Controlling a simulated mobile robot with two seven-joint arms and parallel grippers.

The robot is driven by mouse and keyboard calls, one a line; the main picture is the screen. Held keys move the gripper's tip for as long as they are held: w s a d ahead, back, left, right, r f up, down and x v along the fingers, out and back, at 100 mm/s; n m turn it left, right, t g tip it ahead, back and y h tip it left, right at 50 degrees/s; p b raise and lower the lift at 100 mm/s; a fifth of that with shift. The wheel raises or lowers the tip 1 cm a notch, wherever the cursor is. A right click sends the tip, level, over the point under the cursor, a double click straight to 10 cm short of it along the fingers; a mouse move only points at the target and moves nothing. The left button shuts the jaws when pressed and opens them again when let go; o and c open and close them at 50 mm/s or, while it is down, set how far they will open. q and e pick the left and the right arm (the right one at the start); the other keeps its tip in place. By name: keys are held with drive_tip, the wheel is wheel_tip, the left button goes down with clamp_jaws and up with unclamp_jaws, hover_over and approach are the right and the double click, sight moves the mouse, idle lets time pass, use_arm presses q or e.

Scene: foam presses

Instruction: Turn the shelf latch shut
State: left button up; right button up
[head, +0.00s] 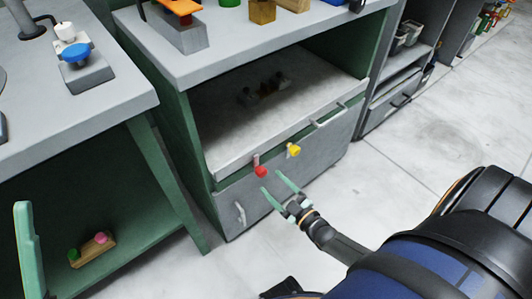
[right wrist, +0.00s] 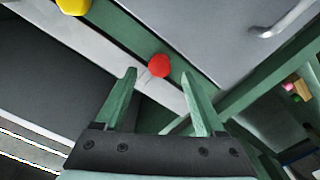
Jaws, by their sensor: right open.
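A red knob (head: 260,171) sits on the front edge of the shelf (head: 230,165), with a small tab rising above it. A yellow knob (head: 294,150) is on the same front, to its right. I cannot tell for certain which knob belongs to the latch. My right gripper (head: 272,182) is open and empty just in front of the red knob. In the right wrist view the red knob (right wrist: 159,65) shows between the fingertips, with no clear contact. A single pale green finger (head: 28,250), apparently of my left gripper, shows at the lower left.
Dark small items (head: 263,90) lie in the shelf bay. A green-legged table (head: 95,110) stands at left. The floor at right is clear.

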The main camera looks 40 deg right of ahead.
drive_tip(key=s+p, duration=0.1)
drive_tip(key=s, duration=0.6)
drive_tip(key=shift+d, duration=0.3)
